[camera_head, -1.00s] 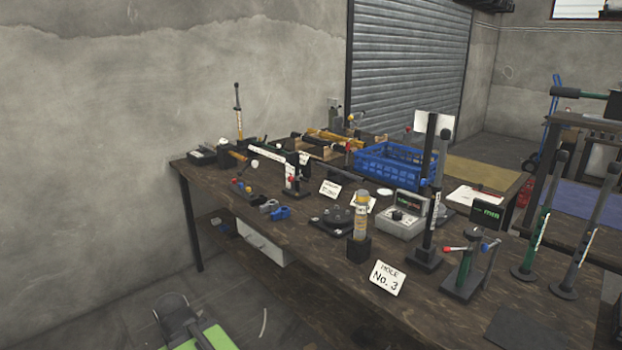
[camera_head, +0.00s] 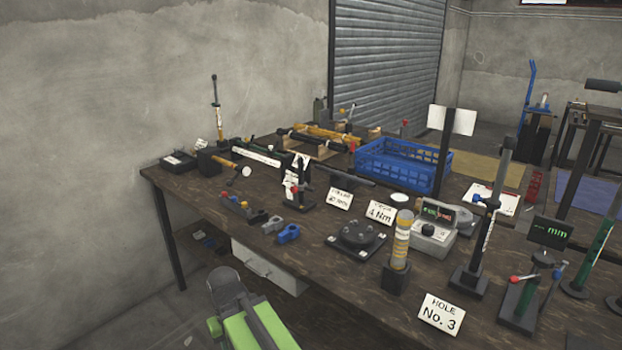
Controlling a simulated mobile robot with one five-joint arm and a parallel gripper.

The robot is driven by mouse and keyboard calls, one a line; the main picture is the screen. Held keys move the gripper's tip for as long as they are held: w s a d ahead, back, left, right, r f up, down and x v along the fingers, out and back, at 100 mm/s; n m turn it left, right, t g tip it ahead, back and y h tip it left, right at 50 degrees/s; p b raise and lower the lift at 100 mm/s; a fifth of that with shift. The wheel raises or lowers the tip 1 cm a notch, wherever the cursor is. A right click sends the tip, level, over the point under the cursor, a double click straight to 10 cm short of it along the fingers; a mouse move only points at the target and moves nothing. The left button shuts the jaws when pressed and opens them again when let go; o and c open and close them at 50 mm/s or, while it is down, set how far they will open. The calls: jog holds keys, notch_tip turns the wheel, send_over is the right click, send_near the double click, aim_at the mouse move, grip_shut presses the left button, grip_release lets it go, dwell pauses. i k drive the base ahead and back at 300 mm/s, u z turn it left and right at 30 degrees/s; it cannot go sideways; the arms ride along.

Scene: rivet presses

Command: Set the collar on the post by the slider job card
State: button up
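A tall dark post (camera_head: 486,215) with a pale scale strip and a blue-knobbed collar (camera_head: 486,202) stands on a square base at the right of the bench. A shorter post (camera_head: 298,190) with a red knob and white label stands at centre left. A card (camera_head: 340,199) shows small print that seems to give millimetres; another card (camera_head: 381,212) seems to read 4 Nm. A third card (camera_head: 440,314) reads "HOLE No. 3". I cannot tell which is the slider job card. My green and grey arm shows at the bottom; no gripper fingers are visible.
A yellow cylinder on a black block (camera_head: 396,278), a round black fixture (camera_head: 357,236) and a grey meter box (camera_head: 434,238) crowd the middle. An "mm" display (camera_head: 550,232) stands at right.

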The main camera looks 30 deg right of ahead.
aim_at(301, 188)
jog(key=u, duration=0.1)
jog(key=i, duration=0.9)
jog(key=u, duration=0.45)
